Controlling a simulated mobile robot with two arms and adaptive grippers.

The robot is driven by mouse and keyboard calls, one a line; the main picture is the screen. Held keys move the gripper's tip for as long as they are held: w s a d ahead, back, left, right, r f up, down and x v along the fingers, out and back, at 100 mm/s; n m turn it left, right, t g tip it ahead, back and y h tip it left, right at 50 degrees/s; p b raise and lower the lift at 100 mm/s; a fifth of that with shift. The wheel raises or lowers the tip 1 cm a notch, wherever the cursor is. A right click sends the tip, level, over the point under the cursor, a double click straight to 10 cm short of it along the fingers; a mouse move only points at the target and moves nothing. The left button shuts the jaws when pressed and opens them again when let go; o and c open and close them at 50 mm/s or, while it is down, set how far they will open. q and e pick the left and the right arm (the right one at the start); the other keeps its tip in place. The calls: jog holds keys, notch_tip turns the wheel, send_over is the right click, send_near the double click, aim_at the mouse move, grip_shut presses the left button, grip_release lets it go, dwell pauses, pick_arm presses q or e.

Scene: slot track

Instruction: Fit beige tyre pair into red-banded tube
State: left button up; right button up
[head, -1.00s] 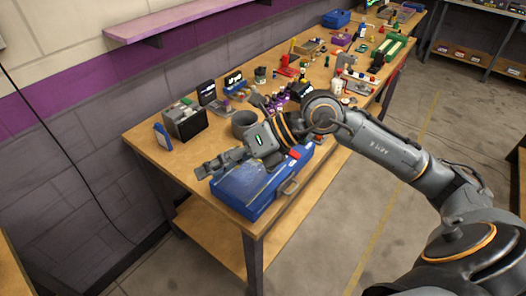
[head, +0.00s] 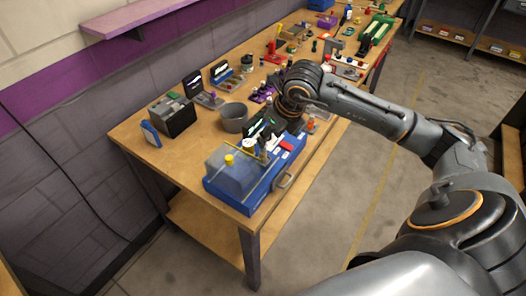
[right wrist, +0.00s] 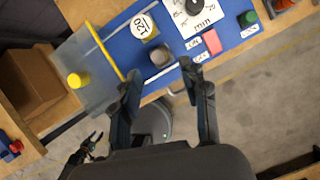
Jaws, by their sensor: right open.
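My right gripper (head: 262,150) is above the right part of a blue case (head: 248,203), pointing down. In the right wrist view its two dark fingers (right wrist: 157,80) are apart with nothing held between them. The case has a clear cover with a yellow knob (right wrist: 78,80), a "120" label and a dial marked "min" (right wrist: 193,14). I cannot make out the beige tyre pair or the red-banded tube.
A grey cup (head: 233,118) stands behind the case. A black box (head: 172,117) and a small blue item (head: 150,133) stand at the bench's left end. Many small items crowd the far bench. The bench's front edge is close to the case.

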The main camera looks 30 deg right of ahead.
aim_at(263, 153)
jog(key=p+x, duration=0.2)
jog(key=x, duration=0.2)
jog(key=shift+w+a+f+p, duration=0.2)
jog(key=shift+w+f+p, duration=0.1)
jog(key=shift+p, duration=0.05)
jog(key=shift+w+f, duration=0.1)
jog(key=shift+f, duration=0.2)
grip_shut()
